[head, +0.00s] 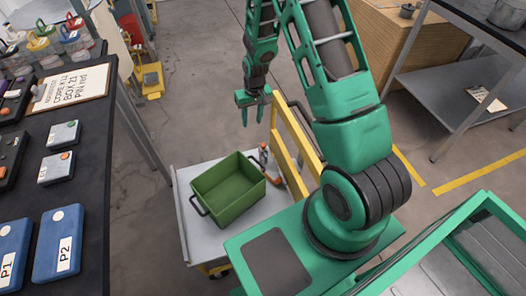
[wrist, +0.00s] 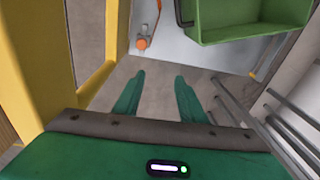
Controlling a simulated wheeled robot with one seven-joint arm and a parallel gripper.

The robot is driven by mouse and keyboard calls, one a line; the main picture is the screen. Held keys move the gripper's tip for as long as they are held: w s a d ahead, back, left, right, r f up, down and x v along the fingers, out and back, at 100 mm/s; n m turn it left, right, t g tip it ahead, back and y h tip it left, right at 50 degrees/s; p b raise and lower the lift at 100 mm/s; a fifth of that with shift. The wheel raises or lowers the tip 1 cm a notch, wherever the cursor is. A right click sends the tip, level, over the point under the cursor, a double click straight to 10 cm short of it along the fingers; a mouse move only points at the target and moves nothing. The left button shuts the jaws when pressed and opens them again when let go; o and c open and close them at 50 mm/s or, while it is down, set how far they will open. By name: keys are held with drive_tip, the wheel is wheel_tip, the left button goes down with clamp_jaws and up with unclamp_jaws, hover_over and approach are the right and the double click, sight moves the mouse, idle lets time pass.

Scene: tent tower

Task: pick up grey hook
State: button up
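My gripper (head: 254,108) hangs in the air beyond the cart in the head view, fingers pointing down. In the wrist view my gripper (wrist: 158,95) has its two green fingers spread apart with nothing between them. I cannot make out a grey hook for certain. A small grey and orange item (head: 263,155) stands on the cart beside the green bin, near the yellow frame. It also shows in the wrist view as a small grey and orange item (wrist: 142,42), ahead of the fingertips and apart from them. Its shape is too small to tell.
The green bin (head: 228,183) looks empty and sits on the grey cart (head: 185,195). A yellow frame (head: 289,150) rises at the cart's right side. A dark table (head: 95,190) with labelled boxes stands left; a metal shelf (head: 440,90) stands right.

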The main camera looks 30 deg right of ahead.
hover_over(263, 144)
drive_tip(key=w+a, duration=0.1)
drive_tip(key=a, duration=0.1)
wheel_tip(263, 144, down, 10)
drive_tip(key=shift+s+d+f+g, duration=0.2)
drive_tip(key=shift+s+d+f, duration=0.05)
drive_tip(key=shift+d, duration=0.25)
drive_tip(key=shift+s+d+f+g, duration=0.2)
drive_tip(key=shift+d+f, duration=0.05)
drive_tip(key=shift+d, duration=0.2)
drive_tip(key=shift+s+d+f, duration=0.1)
drive_tip(key=shift+d+f, duration=0.05)
drive_tip(key=shift+f, duration=0.1)
wheel_tip(263, 144, down, 2)
drive_tip(key=shift+d+f, duration=0.1)
drive_tip(key=shift+m, duration=0.3)
drive_tip(key=shift+f, duration=2.45)
drive_tip(key=shift+c, duration=0.7)
drive_tip(key=c, duration=0.8)
